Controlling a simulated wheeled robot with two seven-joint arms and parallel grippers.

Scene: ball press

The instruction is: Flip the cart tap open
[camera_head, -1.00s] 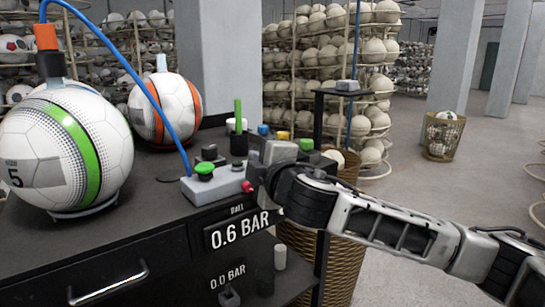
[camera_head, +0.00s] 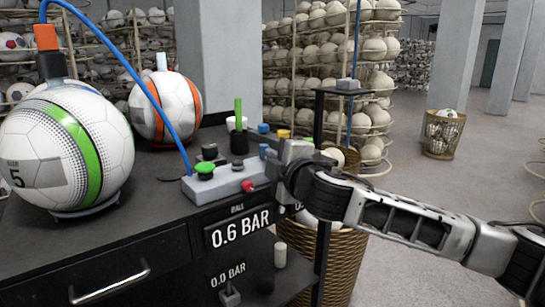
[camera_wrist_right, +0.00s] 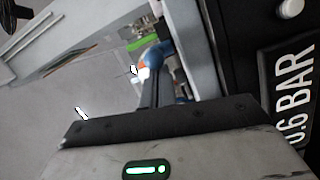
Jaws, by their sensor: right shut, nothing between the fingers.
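I cannot tell for certain which fitting is the cart tap. A small grey fitting with a short upright lever (camera_head: 229,294) sits low at the front of the black cart (camera_head: 150,225), under the 0.0 BAR readout. A grey control box (camera_head: 225,184) with a green button and a red knob (camera_head: 249,186) stands on the cart top. My right gripper (camera_head: 283,160) is just right of this box, near the cart's right edge, shut and empty. It partly hides things behind it. Its fingers also show shut in the right wrist view (camera_wrist_right: 150,90). My left gripper is out of view.
A ball with a green stripe (camera_head: 70,150) and an orange-striped ball (camera_head: 165,105) stand on the cart. A blue hose (camera_head: 140,85) arches to the box. A wicker basket (camera_head: 345,265) stands right of the cart. Open floor lies farther right.

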